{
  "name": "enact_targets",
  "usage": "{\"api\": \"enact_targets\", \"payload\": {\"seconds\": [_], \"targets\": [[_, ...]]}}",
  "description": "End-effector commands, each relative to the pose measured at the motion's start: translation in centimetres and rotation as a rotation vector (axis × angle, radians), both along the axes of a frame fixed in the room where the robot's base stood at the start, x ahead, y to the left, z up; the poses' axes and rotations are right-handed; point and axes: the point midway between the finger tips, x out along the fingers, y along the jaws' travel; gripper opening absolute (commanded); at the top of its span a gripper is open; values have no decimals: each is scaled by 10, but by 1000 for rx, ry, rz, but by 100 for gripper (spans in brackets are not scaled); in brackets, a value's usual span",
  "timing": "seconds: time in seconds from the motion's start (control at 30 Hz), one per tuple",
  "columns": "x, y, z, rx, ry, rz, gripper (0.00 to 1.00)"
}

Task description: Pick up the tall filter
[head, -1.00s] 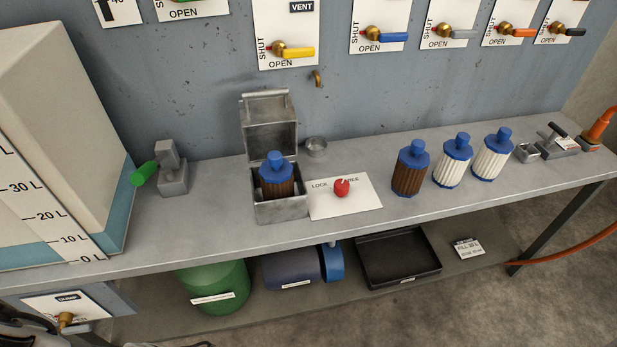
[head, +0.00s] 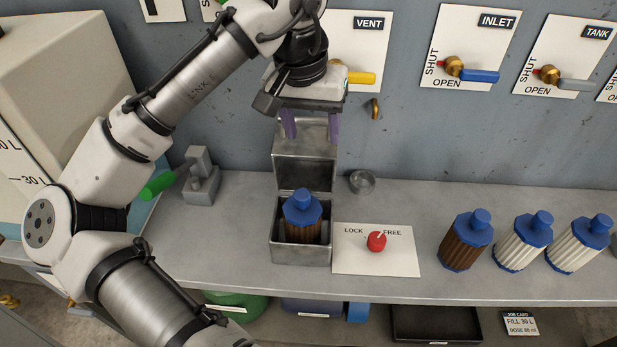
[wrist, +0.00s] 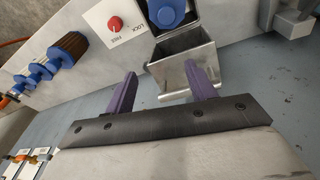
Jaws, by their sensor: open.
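A brown pleated filter with a blue cap (head: 302,208) stands in an open metal box on the bench. Its cap also shows at the top of the wrist view (wrist: 168,12). A second brown filter (head: 465,243) and two white filters (head: 521,240) (head: 578,245) with blue caps stand in a row to the right. I cannot tell for sure which one is the tall filter. My gripper (head: 312,130) is open and empty, its purple fingers pointing down, appearing over the box's raised lid (head: 304,170) in the head view. It touches no filter.
A card with a red LOCK/FREE knob (head: 376,241) lies right of the box (head: 288,254). A small metal cup (head: 361,182) is behind it. A green-handled metal fixture (head: 202,180) stands left. Valve handles (head: 470,75) stick out from the wall. The bench front is clear.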

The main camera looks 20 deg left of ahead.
Motion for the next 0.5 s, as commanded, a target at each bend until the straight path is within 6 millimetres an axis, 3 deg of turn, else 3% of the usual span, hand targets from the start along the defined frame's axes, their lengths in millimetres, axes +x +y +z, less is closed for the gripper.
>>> {"api": "enact_targets", "payload": {"seconds": [0.13,0.5], "targets": [[-23,16,-13,37,153,48,55],[-26,15,-77,39,171,50,55]]}}
